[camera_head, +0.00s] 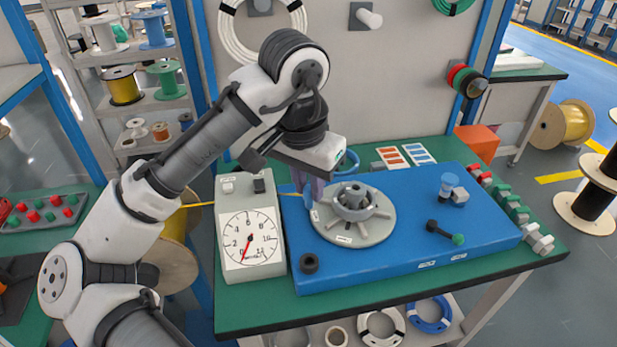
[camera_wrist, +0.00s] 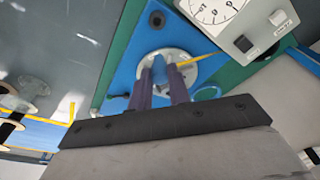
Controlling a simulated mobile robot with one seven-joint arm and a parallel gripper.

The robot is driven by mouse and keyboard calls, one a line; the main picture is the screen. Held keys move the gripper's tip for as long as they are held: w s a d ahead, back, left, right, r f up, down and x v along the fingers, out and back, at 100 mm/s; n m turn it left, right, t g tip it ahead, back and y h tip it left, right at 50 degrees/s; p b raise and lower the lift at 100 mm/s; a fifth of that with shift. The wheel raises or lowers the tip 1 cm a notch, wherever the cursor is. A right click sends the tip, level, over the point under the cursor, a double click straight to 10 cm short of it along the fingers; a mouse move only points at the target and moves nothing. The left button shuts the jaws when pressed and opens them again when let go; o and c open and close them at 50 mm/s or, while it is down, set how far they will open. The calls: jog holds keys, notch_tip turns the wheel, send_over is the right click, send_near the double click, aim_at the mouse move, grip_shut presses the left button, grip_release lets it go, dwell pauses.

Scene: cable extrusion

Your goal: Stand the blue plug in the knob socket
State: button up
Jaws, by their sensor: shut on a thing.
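My gripper (camera_head: 311,190) is shut on a slim blue piece, which looks like the blue plug (camera_head: 307,198), above the left edge of the grey round plate. In the wrist view, the blue plug (camera_wrist: 160,70) shows between the two purple fingers of my gripper (camera_wrist: 161,83); its lower end is hard to make out. A black ring with a dark hole, likely the knob socket (camera_head: 309,263), sits at the front left of the blue base. The socket also shows in the wrist view (camera_wrist: 156,19), apart from my gripper.
The grey round plate (camera_head: 372,232) with a spoked hub stands on the blue base (camera_head: 400,265). A dial gauge box (camera_head: 249,237) stands left of it.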

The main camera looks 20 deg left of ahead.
notch_tip(320, 180, down, 6)
jog(key=b, duration=0.2)
jog(key=shift+b, duration=0.4)
jog(key=w+d+p, duration=0.4)
jog(key=w+p, duration=0.2)
jog(key=w, duration=1.1)
jog(key=shift+w+d, duration=0.15)
jog(key=shift+w, duration=0.2)
jog(key=shift+f, duration=0.1)
jog(key=shift+f+b, duration=0.7)
jog(key=shift+f, duration=1.1)
jog(key=shift+f, duration=0.4)
